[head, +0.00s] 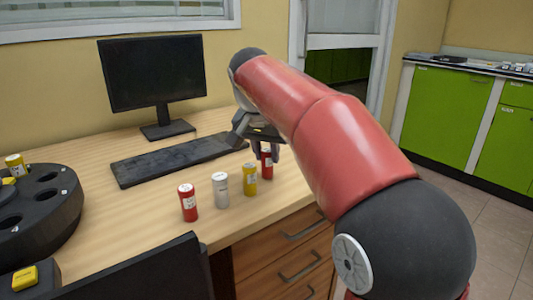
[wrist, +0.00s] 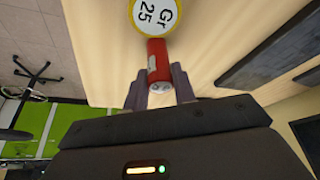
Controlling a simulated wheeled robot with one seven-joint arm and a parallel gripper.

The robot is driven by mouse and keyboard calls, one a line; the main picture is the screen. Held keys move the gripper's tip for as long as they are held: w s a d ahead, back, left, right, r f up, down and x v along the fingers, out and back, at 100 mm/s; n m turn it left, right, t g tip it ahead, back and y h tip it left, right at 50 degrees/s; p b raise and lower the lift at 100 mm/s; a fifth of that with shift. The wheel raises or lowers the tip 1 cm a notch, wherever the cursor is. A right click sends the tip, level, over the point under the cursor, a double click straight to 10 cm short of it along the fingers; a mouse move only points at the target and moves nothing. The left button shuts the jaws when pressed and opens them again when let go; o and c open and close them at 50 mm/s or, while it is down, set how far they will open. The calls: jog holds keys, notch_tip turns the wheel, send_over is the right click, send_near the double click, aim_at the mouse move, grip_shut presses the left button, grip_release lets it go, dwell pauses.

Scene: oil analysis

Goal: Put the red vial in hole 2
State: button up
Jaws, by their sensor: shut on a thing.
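My gripper (head: 262,150) is shut on a red vial (head: 267,164) at the right end of a row of vials on the desk. In the wrist view the red vial (wrist: 158,62) sits between the two fingers of my gripper (wrist: 160,85). I cannot tell whether its base touches the desk. A second red vial (head: 188,203) stands upright at the row's left end. The black round holder (head: 62,222) with several holes is at the far left. Its small hole labels are too small to read, so I cannot pick out hole 2.
A white vial (head: 220,190) and a yellow vial (head: 250,179) stand between the red ones. Another yellow vial (head: 15,165) is in the holder. A keyboard (head: 175,158) and monitor (head: 152,75) are behind. The desk (head: 130,225) is clear between holder and row.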

jog(key=shift+f, duration=0.1)
jog(key=o, duration=0.9)
jog(key=shift+o, duration=0.2)
